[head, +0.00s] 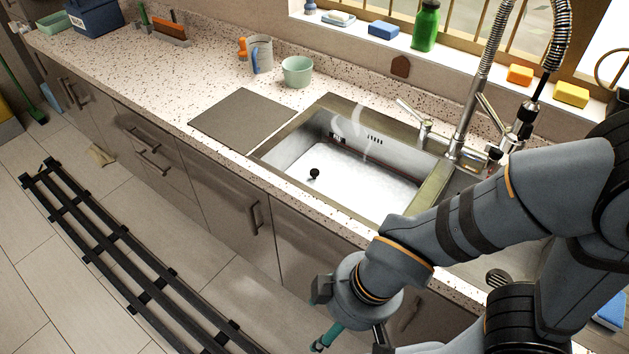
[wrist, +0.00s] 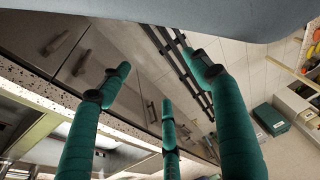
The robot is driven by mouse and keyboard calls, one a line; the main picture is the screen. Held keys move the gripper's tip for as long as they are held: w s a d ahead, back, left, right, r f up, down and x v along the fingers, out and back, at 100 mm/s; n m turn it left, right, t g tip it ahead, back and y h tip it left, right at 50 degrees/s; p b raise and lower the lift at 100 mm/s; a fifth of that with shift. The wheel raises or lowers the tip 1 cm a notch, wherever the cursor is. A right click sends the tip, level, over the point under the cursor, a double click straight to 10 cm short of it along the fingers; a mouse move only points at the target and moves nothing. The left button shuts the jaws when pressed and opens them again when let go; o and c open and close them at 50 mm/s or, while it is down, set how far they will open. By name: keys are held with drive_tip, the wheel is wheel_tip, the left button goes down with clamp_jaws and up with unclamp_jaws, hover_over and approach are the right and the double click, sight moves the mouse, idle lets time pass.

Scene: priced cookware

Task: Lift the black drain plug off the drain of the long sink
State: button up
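The long sink (head: 285,148) is a steel basin set in the speckled counter, with white suds (head: 365,185) covering its floor. The black drain plug (head: 314,173) shows as a small dark knob standing out of the suds near the front left of the basin. The drain under it is hidden. My gripper (head: 328,338) hangs in front of the cabinets, below the counter edge and apart from the sink and plug. In the wrist view, my gripper's teal fingers (wrist: 160,82) are spread apart with nothing between them. The plug does not show there.
A tall spring faucet (head: 470,115) stands behind the sink at the right. A grey board (head: 240,119) lies left of the sink. A green cup (head: 297,71) stands behind it. A dark slatted rack (head: 130,260) lies on the floor. The counter's front edge lies between gripper and basin.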

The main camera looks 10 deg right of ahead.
drive_tip(key=c, duration=0.6)
idle(0.3)
